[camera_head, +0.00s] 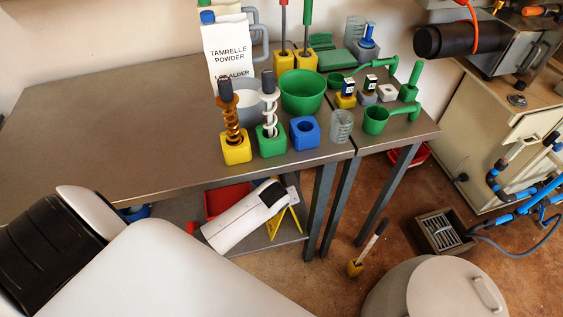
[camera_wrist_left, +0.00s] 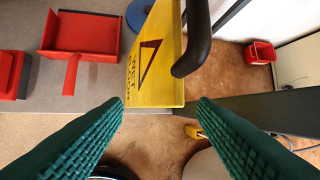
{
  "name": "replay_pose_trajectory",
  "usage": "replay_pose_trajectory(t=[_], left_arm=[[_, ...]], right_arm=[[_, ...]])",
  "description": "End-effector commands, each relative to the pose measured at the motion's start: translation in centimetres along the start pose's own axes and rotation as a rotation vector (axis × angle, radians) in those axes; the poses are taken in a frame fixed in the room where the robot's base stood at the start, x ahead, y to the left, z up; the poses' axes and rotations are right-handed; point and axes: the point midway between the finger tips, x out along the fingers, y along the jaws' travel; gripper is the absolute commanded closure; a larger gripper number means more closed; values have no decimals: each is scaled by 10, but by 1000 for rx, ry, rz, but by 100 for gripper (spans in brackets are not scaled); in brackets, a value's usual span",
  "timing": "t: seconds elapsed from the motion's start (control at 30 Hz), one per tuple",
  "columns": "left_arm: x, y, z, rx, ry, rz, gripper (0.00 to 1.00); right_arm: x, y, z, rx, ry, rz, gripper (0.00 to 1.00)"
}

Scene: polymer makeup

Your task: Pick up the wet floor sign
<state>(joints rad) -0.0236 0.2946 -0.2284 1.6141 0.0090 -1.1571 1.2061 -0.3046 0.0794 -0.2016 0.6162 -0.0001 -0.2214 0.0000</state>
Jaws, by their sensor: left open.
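The yellow wet floor sign (camera_wrist_left: 155,62), with a dark triangle and lettering, stands ahead of my left gripper in the left wrist view. No contact with the sign is visible. In the head view my left arm reaches down below the tabletop and the fingers are hard to make out. My right gripper is not in view.
A dark rounded bar (camera_wrist_left: 194,40) lies over the sign's right side. A red dustpan (camera_wrist_left: 82,33) lies left of the sign. The metal table (camera_head: 110,110) overhangs this area; its dark legs (camera_head: 322,205) stand close to the right. A small yellow-based brush (camera_head: 356,267) stands on the floor.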

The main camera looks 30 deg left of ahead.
Motion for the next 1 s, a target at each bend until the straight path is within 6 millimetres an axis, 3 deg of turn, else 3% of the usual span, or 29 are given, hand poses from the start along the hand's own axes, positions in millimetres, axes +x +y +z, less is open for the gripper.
replay_pose_trajectory(t=[0.23,0.5,0.83,0.87,1.0], left_arm=[[9,-9,15,1,-1,-1,47],[52,-9,14,2,1,1,47],[59,-9,15,2,1,0,47],[59,-9,15,2,1,0,49],[59,-9,14,2,1,0,72]], right_arm=[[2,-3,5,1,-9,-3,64],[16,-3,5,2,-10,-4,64],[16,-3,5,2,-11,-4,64],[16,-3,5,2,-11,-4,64],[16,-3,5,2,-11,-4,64]])
